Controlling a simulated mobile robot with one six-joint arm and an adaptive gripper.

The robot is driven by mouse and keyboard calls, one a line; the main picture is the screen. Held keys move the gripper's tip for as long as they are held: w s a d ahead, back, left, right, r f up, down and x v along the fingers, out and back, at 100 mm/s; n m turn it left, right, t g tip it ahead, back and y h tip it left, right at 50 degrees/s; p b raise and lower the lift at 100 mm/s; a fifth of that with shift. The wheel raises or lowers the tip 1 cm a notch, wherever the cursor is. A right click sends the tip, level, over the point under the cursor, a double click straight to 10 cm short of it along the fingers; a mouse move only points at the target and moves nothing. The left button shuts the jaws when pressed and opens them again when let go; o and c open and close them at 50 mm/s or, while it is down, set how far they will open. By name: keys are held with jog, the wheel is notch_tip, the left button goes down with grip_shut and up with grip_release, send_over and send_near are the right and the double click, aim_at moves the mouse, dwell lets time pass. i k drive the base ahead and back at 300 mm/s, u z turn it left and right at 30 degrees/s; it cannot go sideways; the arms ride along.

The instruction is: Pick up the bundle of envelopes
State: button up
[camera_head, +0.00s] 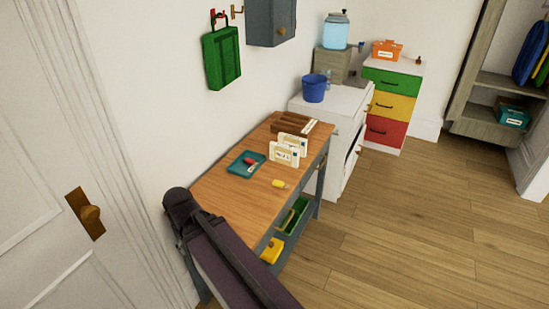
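Two white, flat, upright items with dark markings stand on the wooden tabletop (225,195), one (284,154) nearer and one (294,142) just behind it. They look like the bundle of envelopes, but they are too small for me to tell whether they are one bundle or two. The rear one is partly hidden by the nearer one. They stand in front of a brown slatted wooden rack (293,123). My gripper does not show in this view.
A teal tray (238,170) with a red item lies left of the white items. A small yellow item (279,184) lies in front. A white cabinet (343,104) with a blue bucket (314,88) stands beyond the table. The wooden floor (420,220) at right is clear.

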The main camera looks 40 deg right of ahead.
aim_at(286, 156)
jog(key=z, duration=4.4)
jog(key=i, duration=0.05)
jog(key=u, duration=3.1)
